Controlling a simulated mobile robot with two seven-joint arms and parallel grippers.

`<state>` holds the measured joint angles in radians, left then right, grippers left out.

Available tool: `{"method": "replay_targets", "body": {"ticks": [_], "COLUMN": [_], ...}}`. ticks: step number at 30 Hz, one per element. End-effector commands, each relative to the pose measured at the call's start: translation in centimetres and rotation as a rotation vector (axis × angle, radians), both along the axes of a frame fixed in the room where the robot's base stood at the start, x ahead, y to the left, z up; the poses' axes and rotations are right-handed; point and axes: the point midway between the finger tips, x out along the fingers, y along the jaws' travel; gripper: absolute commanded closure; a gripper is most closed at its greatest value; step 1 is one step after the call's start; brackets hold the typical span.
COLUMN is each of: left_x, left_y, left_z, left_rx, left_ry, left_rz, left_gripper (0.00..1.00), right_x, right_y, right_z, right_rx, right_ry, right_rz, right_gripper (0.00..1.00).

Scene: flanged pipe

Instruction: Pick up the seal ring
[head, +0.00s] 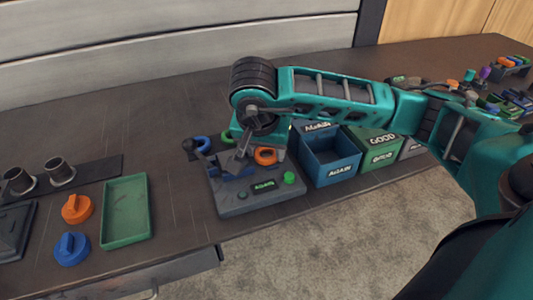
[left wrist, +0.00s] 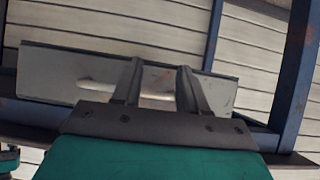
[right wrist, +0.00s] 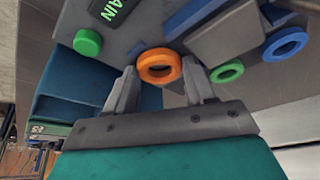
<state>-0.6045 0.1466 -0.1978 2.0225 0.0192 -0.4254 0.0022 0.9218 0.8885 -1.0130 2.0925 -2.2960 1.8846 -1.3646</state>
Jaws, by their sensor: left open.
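A green ring (right wrist: 227,71) and a blue ring (right wrist: 285,44) lie to the right in the right wrist view. My left gripper (left wrist: 158,72) is open and empty, out of the head view, facing a grey panel with a light handle (left wrist: 100,88).
A blue bin (head: 330,163) and a green GOOD bin (head: 372,143) stand right of the fixture. A green button (head: 289,178) rises from the fixture. On the left are a green tray (head: 125,212), orange (head: 76,208) and blue (head: 71,248) knobbed parts. The table between them is clear.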

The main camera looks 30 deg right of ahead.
Motion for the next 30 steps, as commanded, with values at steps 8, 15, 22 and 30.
{"method": "replay_targets", "body": {"ticks": [8, 15, 22, 30], "left_x": [0.0, 0.0, 0.0, 0.0], "left_y": [0.0, 0.1, 0.3, 0.9], "left_z": [0.0, 0.1, 0.4, 2.1], "left_rx": [0.001, 0.002, 0.006, 0.020], "left_ry": [-0.001, -0.002, -0.002, -0.012], "left_rz": [0.000, 0.001, 0.003, 0.010], "left_gripper": [0.57, 0.57, 0.57, 0.57], "right_x": [0.0, 0.0, 0.1, 0.1], "right_y": [0.0, 0.0, 0.0, -0.1], "right_z": [0.0, 0.6, 3.7, 11.7], "right_rx": [0.000, 0.000, 0.000, -0.002], "right_ry": [0.000, -0.002, -0.006, -0.008], "right_rz": [0.000, -0.001, 0.000, -0.001], "right_gripper": [0.76, 0.76, 0.76, 0.76]}}
